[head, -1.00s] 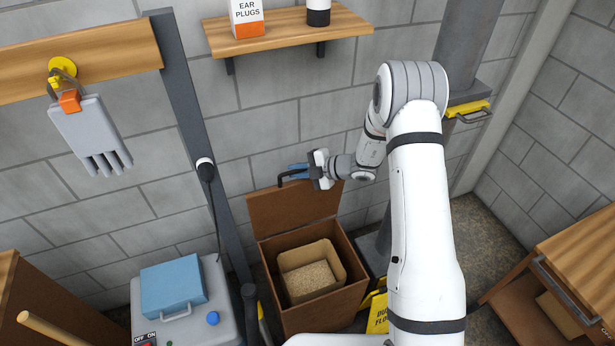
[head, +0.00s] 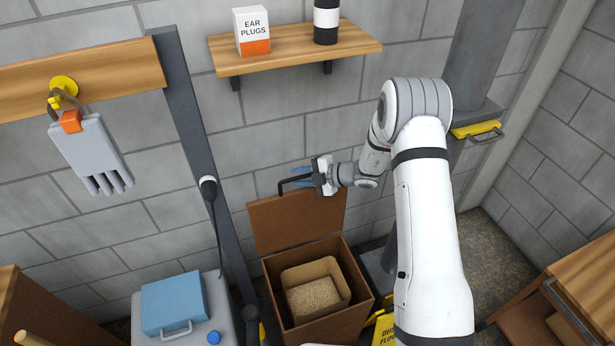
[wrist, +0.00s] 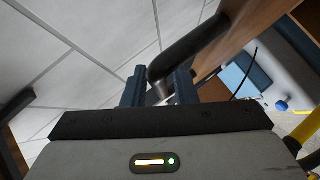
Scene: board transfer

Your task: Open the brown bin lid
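The brown bin (head: 343,325) stands on the floor against the wall. Its brown lid (head: 296,222) is raised and stands nearly upright at the back, leaving the bin open. Inside is a tan liner (head: 335,270) with a grainy light-brown fill. My gripper (head: 303,182) is at the lid's upper edge, with its blue fingers at the dark lid handle (head: 283,183). In the wrist view, the handle (wrist: 190,50) runs between the two fingers (wrist: 160,88) and fills the gap, so the gripper looks shut on it. Part of the handle is hidden by the fingers.
A shelf (head: 360,43) with an ear plugs box (head: 252,33) is above. A grey post (head: 192,120) is left of the bin. A grey unit with a blue case (head: 174,303) stands at lower left. A yellow sign (head: 384,330) is right of the bin.

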